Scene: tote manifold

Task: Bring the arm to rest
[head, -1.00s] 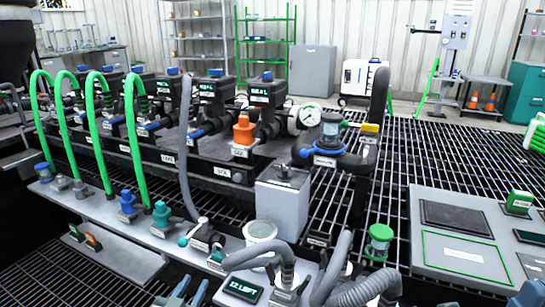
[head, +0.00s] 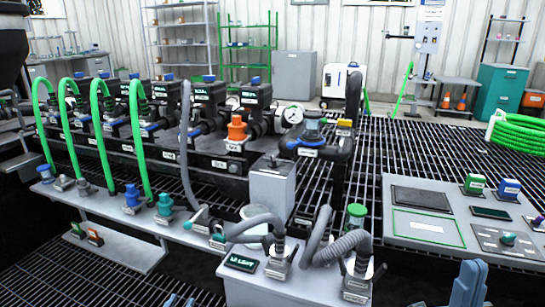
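The tips of my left gripper (head: 180,301) show at the bottom edge of the head view, left of the middle. The two blue-grey tips stand apart with a gap, and nothing shows between them. The rest of that gripper is below the picture. A blue-grey part of my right gripper or arm (head: 468,285) shows at the bottom right, in front of the grey panel. Its fingertips cannot be made out. Neither gripper visibly touches anything on the bench.
A manifold with green hoses (head: 101,130) and a pressure gauge (head: 292,115) fills the left and middle. A grey panel (head: 400,238) with small blocks lies right. Dark grating (head: 440,150) stretches behind.

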